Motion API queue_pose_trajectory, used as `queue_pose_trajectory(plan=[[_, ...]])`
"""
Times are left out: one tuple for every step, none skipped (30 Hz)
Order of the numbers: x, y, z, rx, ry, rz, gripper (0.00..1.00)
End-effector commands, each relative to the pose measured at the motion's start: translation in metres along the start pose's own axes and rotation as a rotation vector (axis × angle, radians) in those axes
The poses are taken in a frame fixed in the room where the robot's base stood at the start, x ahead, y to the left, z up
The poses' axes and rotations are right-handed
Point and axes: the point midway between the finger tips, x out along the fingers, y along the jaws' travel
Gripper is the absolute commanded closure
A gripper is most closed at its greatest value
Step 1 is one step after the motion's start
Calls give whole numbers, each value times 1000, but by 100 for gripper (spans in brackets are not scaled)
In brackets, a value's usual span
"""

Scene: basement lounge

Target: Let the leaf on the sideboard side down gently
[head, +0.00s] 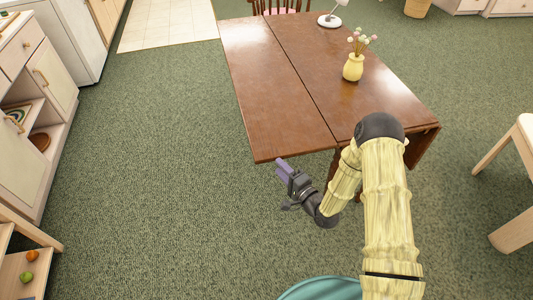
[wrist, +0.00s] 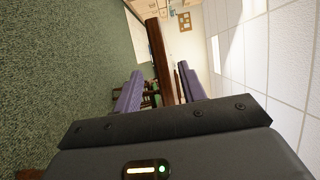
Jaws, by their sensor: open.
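The drop-leaf table stands at centre right in the head view. Its sideboard-side leaf (head: 262,90) is raised and level with the fixed middle top (head: 325,70); a dark seam runs between them. The opposite leaf (head: 423,147) hangs down on the right. My gripper (head: 280,165) is open beside the raised leaf's near edge, close to its near left corner. In the wrist view the leaf shows edge-on as a brown strip (wrist: 160,60), in line with the gap between my purple fingers (wrist: 162,90). I cannot tell whether they touch it.
A yellow vase (head: 353,67) with flowers and a white lamp (head: 330,20) stand on the fixed top. The sideboard (head: 45,80) is at the left, with open carpet (head: 165,130) between it and the table. A pale stool (head: 510,150) stands at the right.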

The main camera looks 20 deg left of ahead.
Motion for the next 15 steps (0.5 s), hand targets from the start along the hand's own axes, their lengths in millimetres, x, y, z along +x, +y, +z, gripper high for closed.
queue_pose_trajectory(plan=[[10, -1, 1, -4, -3, -3, 59], [16, -1, 1, -4, -3, -3, 59], [23, -1, 1, -3, -3, -3, 59], [28, -1, 1, -3, -3, -4, 59], [33, -1, 1, -3, -2, -3, 59], [40, -1, 1, -3, -3, -3, 59], [45, -1, 1, -3, -3, -3, 59], [51, -1, 1, -4, -2, -3, 59], [58, -1, 1, -2, -2, -3, 59], [62, -1, 1, -2, -2, -3, 59], [66, 0, 1, -3, -2, -2, 59], [72, 0, 1, -3, -2, -1, 59], [75, 0, 1, -2, -1, -1, 59], [78, 0, 0, -2, -1, -2, 59], [81, 0, 0, -1, -1, -1, 59]])
